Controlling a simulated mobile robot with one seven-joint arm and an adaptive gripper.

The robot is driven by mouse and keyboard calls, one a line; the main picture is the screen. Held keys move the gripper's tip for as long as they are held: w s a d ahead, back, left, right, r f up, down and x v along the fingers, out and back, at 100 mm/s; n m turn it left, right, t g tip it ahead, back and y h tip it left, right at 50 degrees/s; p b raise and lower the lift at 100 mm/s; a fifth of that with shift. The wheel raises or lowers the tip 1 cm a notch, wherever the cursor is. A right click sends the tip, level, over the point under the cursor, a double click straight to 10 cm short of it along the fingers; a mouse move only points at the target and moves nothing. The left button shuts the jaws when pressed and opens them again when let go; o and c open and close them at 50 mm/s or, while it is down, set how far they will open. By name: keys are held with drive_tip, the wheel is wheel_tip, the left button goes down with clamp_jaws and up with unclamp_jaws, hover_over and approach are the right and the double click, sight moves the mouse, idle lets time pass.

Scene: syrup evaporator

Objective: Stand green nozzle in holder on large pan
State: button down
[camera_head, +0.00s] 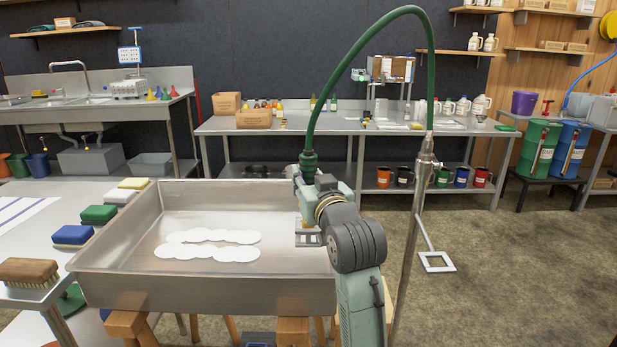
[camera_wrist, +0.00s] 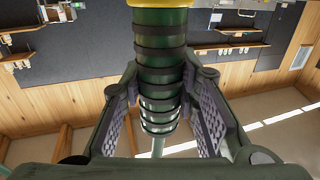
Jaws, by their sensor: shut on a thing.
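The green nozzle (camera_head: 309,162) hangs on a dark green hose (camera_head: 318,95) above the right part of the large pan (camera_head: 200,288). My gripper (camera_head: 306,180) is shut on it. In the wrist view the ribbed green nozzle (camera_wrist: 161,75) runs between the two padded fingers of my gripper (camera_wrist: 162,95). Its lower tip is partly hidden by my arm in the head view. A small grey metal piece (camera_head: 308,239) shows beside my arm at the pan's right side; I cannot tell whether it is the holder.
Overlapping white discs (camera_head: 215,243) lie in the pan. A metal pole (camera_head: 409,245) carrying the hose stands right of my arm. Brushes and sponges (camera_head: 98,214) line the left table.

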drive_tip(key=shift+f+b, duration=0.4)
drive_tip(key=shift+f, duration=0.35)
idle(0.7)
drive_tip(key=shift+f, duration=0.3)
drive_tip(key=shift+f+b, duration=0.55)
drive_tip(key=shift+f, duration=0.1)
idle(0.4)
drive_tip(key=c, duration=1.2)
unclamp_jaws()
drive_tip(key=shift+o, duration=0.2)
drive_tip(key=shift+f, duration=0.1)
